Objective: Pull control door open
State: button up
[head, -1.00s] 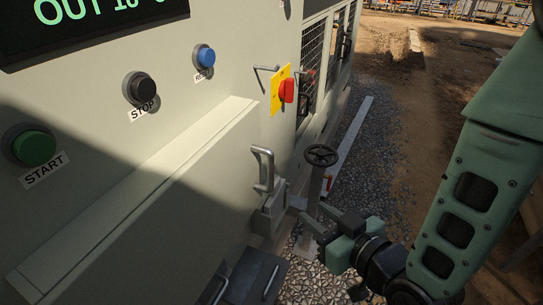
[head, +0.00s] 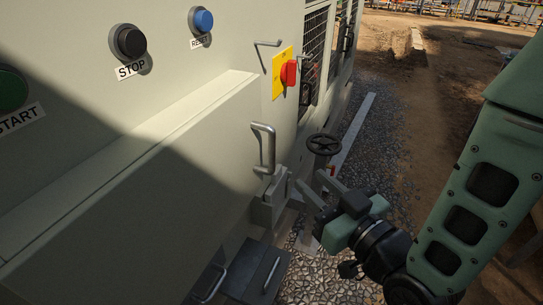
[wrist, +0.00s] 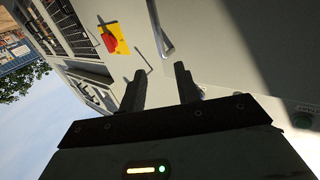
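The control door (head: 150,180) is the raised grey panel on the cabinet's front. Its metal bar handle (head: 264,148) stands upright near the panel's right end. My gripper (head: 316,188) is below and to the right of the handle, apart from it, with its two fingers spread and nothing between them. In the wrist view my gripper (wrist: 160,88) also shows its two fingers apart, with the handle (wrist: 160,30) beyond the fingertips.
A red rotary switch (head: 289,73) on a yellow plate is above the handle. A black handwheel (head: 323,144) stands close behind my gripper. A dark box with handles (head: 255,272) sits below the door. Gravel (head: 375,150) lies to the right.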

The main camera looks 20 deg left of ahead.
aim_at(274, 145)
jog(key=p+x, duration=0.3)
jog(key=x, duration=1.2)
jog(key=shift+d, duration=0.1)
grip_shut()
